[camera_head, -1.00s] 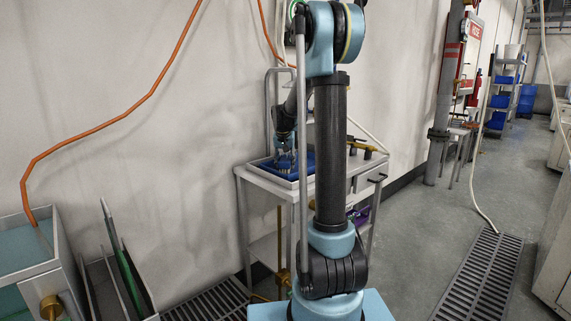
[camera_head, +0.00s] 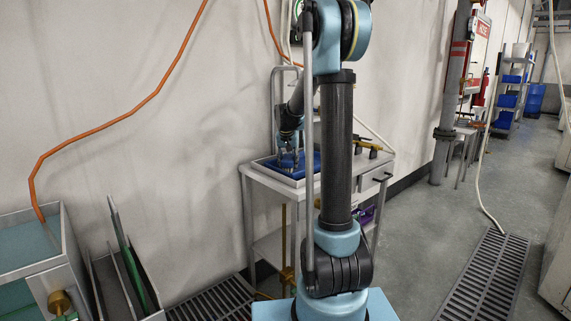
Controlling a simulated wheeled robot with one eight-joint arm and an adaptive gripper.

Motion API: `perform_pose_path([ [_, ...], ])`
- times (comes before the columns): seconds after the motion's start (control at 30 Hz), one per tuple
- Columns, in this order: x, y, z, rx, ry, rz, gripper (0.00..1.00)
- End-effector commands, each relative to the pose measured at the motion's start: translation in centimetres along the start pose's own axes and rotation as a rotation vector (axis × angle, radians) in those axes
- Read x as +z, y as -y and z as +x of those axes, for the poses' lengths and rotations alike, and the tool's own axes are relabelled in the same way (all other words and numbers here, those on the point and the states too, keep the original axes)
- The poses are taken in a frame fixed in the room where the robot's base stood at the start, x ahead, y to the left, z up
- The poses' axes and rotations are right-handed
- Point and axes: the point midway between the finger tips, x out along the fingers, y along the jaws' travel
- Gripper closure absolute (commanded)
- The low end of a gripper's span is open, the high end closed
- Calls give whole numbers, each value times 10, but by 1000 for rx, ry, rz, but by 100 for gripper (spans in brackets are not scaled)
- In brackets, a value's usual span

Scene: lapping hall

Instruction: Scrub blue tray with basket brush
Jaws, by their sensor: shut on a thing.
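The blue tray (camera_head: 270,163) lies on top of a grey cart against the wall, partly hidden behind my arm. My gripper (camera_head: 287,160) points down over the tray. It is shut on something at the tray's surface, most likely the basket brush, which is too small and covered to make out. Whether the held thing touches the tray I cannot tell.
The cart (camera_head: 262,179) also bears a yellow-and-black tool (camera_head: 368,147) to the right. A water tank (camera_head: 35,250) and an open bin (camera_head: 125,275) stand at the left.

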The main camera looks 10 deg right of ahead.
Motion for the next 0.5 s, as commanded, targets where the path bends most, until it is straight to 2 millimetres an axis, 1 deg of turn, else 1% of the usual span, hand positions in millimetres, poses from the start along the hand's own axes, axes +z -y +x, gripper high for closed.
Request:
perform_pose_path([
  [0.13, -7, -9, 5, 2, 1, 3, 89],
  [0.17, -8, -10, 6, 2, 2, 2, 94],
  [0.5, -10, -12, 7, 3, 2, 1, 95],
])
